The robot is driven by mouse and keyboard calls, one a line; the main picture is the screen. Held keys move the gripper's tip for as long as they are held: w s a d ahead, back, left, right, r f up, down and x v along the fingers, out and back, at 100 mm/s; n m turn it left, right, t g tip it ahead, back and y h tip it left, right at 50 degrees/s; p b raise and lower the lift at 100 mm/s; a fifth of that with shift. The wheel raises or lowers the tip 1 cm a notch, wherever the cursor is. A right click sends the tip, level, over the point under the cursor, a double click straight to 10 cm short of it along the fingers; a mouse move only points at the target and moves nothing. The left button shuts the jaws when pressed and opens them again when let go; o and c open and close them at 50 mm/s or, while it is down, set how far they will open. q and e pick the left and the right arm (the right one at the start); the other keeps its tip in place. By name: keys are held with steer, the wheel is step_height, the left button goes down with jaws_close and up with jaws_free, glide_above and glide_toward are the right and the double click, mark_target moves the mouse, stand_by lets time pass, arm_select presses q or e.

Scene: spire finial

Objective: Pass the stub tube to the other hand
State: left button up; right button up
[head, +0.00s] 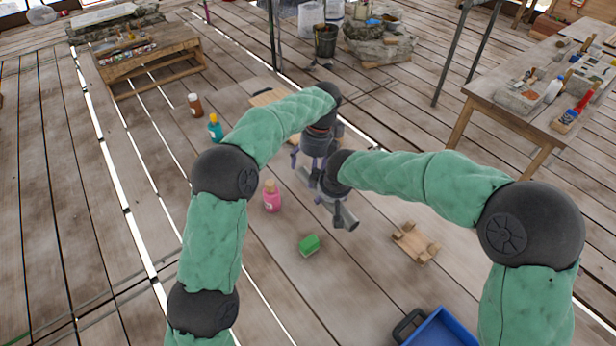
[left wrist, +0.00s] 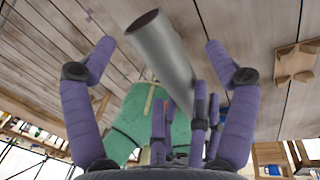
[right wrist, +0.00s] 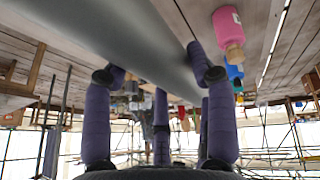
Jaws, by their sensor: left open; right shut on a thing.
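The stub tube (head: 346,217) is a grey metal cylinder held in the air between my two hands. My right gripper (right wrist: 156,68) is shut on it, and the tube fills the upper part of the right wrist view (right wrist: 115,35). My left gripper (left wrist: 160,48) is open. In the left wrist view the tube (left wrist: 165,55) shows between its spread fingers, its open end toward the top; I cannot tell whether they touch it. In the head view my left gripper (head: 312,160) is just above and behind the right one, and both partly hide the tube.
A pink bottle (head: 271,198), a green block (head: 309,245) and a small wooden stand (head: 416,243) are below the hands. A blue crate (head: 445,330) is at the front. A teal bottle (head: 215,130) and a brown bottle (head: 195,106) stand farther left.

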mark_target(309, 175)
arm_select(q)
steer(key=shift+s+a+f, duration=0.1)
steer(key=shift+a+f, duration=0.05)
steer(key=shift+f, duration=0.6)
steer(key=shift+s+a+f, duration=0.1)
steer(key=shift+f, duration=0.65)
steer(key=shift+d, duration=0.1)
steer(key=c, duration=1.5)
arm_select(e)
steer(key=shift+r, duration=0.1)
arm_select(q)
steer(key=shift+c, duration=0.2)
arm_select(e)
steer(key=o, duration=1.1)
steer(key=shift+w+a, duration=0.1)
arm_select(q)
steer(key=shift+c, duration=0.7)
arm_select(e)
steer(key=o, duration=0.4)
arm_select(q)
jaws_close()
arm_select(e)
steer(key=shift+v, duration=4)
